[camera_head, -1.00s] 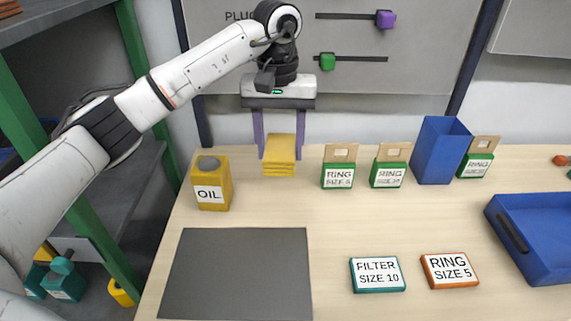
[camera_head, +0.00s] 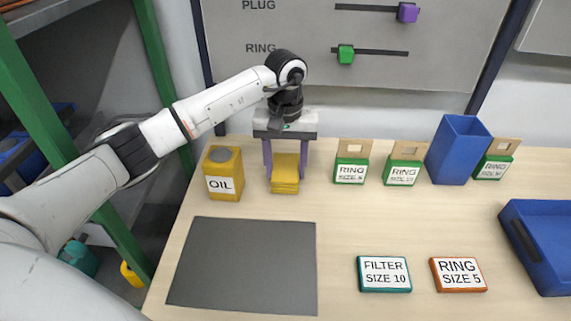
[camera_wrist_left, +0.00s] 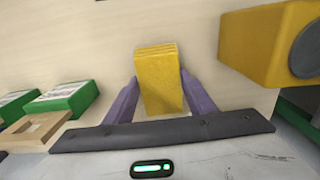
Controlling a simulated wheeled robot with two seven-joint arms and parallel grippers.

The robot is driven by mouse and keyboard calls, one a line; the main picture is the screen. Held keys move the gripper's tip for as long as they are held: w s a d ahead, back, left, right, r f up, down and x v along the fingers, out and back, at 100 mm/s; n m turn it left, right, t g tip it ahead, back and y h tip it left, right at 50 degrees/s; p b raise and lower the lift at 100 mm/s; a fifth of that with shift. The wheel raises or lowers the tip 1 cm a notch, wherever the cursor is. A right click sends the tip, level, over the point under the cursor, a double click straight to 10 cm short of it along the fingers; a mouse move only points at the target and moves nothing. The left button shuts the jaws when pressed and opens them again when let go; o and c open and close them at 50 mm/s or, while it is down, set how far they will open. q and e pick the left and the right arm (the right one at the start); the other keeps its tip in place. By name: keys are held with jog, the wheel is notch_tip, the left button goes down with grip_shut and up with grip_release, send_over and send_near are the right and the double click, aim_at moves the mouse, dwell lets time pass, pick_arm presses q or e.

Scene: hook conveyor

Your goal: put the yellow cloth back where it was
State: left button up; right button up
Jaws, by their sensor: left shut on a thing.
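The folded yellow cloth (camera_head: 285,178) is at the back of the table, to the right of the oil can. My left gripper (camera_head: 286,165) comes down over it from behind, with one purple finger on each side. In the left wrist view the cloth (camera_wrist_left: 158,82) sits between the two purple fingers (camera_wrist_left: 160,95), which are shut on it. The cloth looks at or close to the table top; I cannot tell whether it touches. My right gripper is not in view.
The yellow oil can (camera_head: 224,175) stands close on the left. Green ring boxes (camera_head: 351,170) and a tall blue bin (camera_head: 458,150) stand along the back right. A grey mat (camera_head: 245,265), filter box (camera_head: 384,274), orange ring box (camera_head: 458,275) and blue tray (camera_head: 540,240) lie in front.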

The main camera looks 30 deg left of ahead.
aim_at(286, 168)
pick_arm(q)
jog(key=shift+f, duration=0.1)
jog(key=o, duration=1)
notch_tip(286, 168, up, 12)
jog(key=shift+r+b, duration=0.2)
jog(key=shift+b, duration=0.5)
